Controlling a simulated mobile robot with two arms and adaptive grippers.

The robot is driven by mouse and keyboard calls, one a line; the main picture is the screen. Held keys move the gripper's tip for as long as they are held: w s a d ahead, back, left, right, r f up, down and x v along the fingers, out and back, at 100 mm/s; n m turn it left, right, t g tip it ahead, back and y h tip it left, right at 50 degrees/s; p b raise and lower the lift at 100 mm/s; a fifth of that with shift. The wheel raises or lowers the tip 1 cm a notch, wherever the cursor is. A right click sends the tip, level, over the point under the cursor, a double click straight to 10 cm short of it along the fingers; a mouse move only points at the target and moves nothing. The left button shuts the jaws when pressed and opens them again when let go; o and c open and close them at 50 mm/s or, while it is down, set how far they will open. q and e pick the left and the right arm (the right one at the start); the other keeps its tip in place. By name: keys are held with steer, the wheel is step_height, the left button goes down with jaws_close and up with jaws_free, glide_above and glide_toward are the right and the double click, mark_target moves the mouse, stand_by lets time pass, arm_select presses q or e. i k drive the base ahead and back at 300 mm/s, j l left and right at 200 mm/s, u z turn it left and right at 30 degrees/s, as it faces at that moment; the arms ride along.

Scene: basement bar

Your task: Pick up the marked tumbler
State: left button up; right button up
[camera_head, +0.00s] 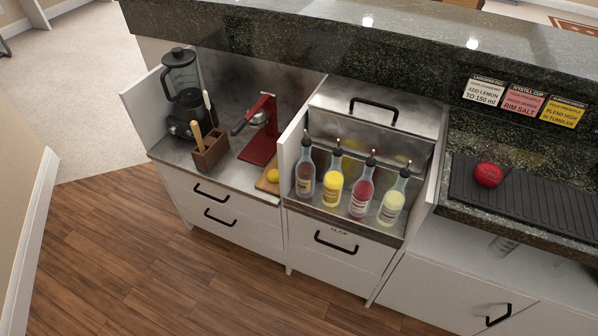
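No tumbler with a clear mark shows in the head view. Neither of my grippers is in view.
Several bottles with pour spouts, including a red one (361,190), stand in a steel well. Left of it are a blender (184,95), a wooden tool holder (210,150) and a red press (263,135). A red ball-like object (488,174) sits on a black mat (540,207). The wooden floor (130,260) is clear.

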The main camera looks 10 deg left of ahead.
mark_target(497, 161)
steer(key=i+j+z, duration=0.1)
steer(key=j, duration=0.8)
steer(key=z, duration=1.4)
